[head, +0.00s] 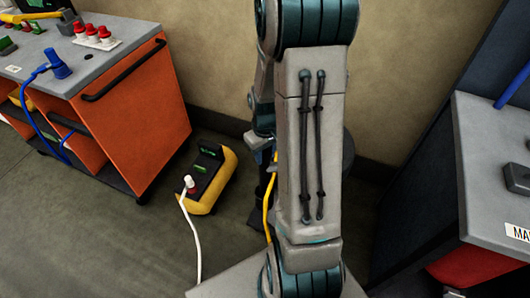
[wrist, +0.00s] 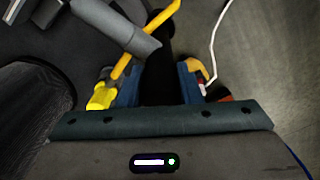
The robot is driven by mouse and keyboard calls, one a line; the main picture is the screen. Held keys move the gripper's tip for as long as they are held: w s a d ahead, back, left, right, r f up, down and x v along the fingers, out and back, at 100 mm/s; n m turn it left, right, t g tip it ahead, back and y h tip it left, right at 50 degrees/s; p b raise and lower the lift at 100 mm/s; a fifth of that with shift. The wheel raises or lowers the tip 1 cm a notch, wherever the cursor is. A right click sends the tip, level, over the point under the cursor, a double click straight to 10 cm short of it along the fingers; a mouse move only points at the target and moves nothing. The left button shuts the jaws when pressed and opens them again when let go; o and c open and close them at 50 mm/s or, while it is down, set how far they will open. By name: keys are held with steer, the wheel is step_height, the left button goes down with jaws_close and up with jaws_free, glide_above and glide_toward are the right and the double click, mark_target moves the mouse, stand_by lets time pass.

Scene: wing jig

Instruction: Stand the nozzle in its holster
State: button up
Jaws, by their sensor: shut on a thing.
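In the wrist view, the two blue fingers of my gripper (wrist: 159,84) are closed around a dark thing (wrist: 157,88) between them, apparently the nozzle. Its outline is hard to make out against the dark background. A yellow hose or rod (wrist: 168,14) runs diagonally beside it, and a yellow piece (wrist: 102,96) shows outside the left finger. A grey cylinder (wrist: 128,32) lies across the upper left; I cannot tell whether it is the holster. In the head view my arm hides most of the gripper, and a yellow line (head: 267,207) shows beside it. No holster can be made out clearly.
A yellow and black box (head: 205,178) with a white cable (head: 194,232) stands on the floor. An orange cart (head: 140,115) with plugs and cables is at left. A grey-topped bench (head: 490,160) is at right. Floor between cart and box is clear.

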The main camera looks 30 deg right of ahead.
steer(key=shift+f+b, duration=1.05)
steer(key=shift+f, duration=0.3)
steer(key=o, duration=1.2)
steer(key=shift+r, duration=0.15)
step_height(320, 180, up, 14)
steer(key=shift+f+p, duration=0.1)
steer(key=shift+p, duration=0.5)
